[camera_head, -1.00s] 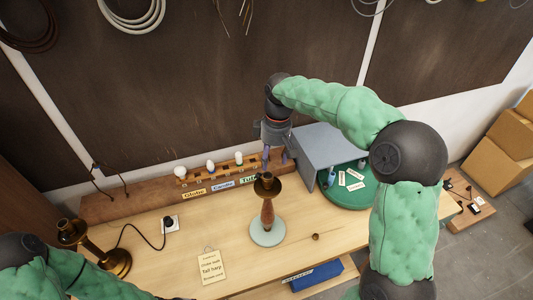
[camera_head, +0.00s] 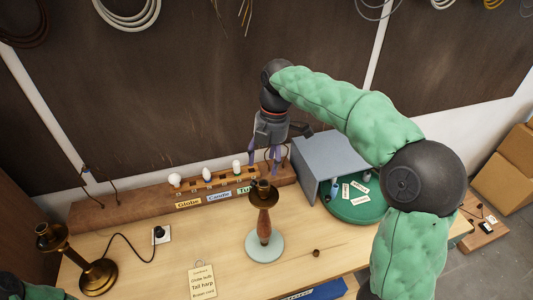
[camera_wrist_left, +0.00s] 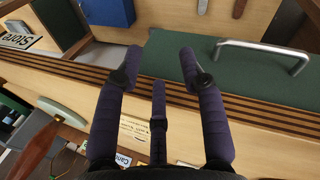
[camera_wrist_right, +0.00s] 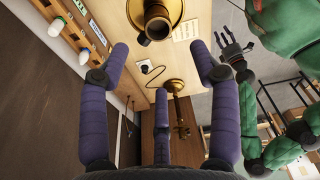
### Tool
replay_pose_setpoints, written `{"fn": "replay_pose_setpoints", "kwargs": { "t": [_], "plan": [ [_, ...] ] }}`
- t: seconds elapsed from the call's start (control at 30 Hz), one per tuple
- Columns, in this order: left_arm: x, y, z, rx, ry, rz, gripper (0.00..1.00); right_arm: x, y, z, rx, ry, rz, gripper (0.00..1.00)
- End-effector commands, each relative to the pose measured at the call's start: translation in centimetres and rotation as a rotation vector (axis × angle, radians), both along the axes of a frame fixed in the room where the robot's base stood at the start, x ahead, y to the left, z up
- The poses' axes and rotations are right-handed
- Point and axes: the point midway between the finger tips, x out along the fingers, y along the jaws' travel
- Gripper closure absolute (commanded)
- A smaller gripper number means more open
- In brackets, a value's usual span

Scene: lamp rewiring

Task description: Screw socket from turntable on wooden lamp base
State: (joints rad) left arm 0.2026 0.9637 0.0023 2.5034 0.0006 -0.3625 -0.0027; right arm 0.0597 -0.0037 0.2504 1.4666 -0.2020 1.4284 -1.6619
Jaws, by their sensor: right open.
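The wooden lamp base (camera_head: 264,229) stands upright on the bench on a pale round foot. Its brass top (camera_head: 262,197) carries a small dark cylinder, which looks like the socket; the right wrist view shows its open mouth (camera_wrist_right: 158,27) inside the brass dish. I cannot tell how far it is screwed in. My right gripper (camera_head: 265,163) is open and empty, fingers pointing down, just behind and above the lamp top. The green turntable (camera_head: 349,214) is at the right, partly hidden by a grey panel. My left gripper (camera_wrist_left: 168,62) is open and empty near a drawer front.
A brass lamp (camera_head: 97,275) with a cord stands at the left. A rack of bulbs (camera_head: 218,185) lies behind the lamp. A grey panel (camera_head: 325,160) rises beside the turntable. A note card (camera_head: 202,282) and a small brass part (camera_head: 316,253) lie on the bench.

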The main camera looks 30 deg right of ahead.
Motion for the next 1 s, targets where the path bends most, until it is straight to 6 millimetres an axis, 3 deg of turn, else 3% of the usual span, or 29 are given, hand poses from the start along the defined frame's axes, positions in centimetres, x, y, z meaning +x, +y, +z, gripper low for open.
{"fn": "replay_pose_setpoints", "kwargs": {
  "t": [0.3, 0.5, 0.97, 1.0],
  "plan": [
    [0.0, 0.0, -0.2, 0.000, 0.000, 0.000, 0.60, -0.1, 0.8, -5.3, 0.000, 0.003, -0.001, 0.37],
    [0.0, 0.0, -0.3, 0.000, 0.000, 0.000, 0.60, -0.1, 1.1, -7.6, -0.001, 0.002, -0.002, 0.37],
    [0.0, 0.0, -0.3, 0.000, 0.000, 0.000, 0.60, -0.1, 1.3, -8.5, -0.001, 0.000, -0.002, 0.37],
    [0.0, 0.0, -0.3, 0.000, 0.000, 0.000, 0.60, -0.1, 1.3, -8.5, -0.001, 0.000, -0.002, 0.48]
  ]
}}
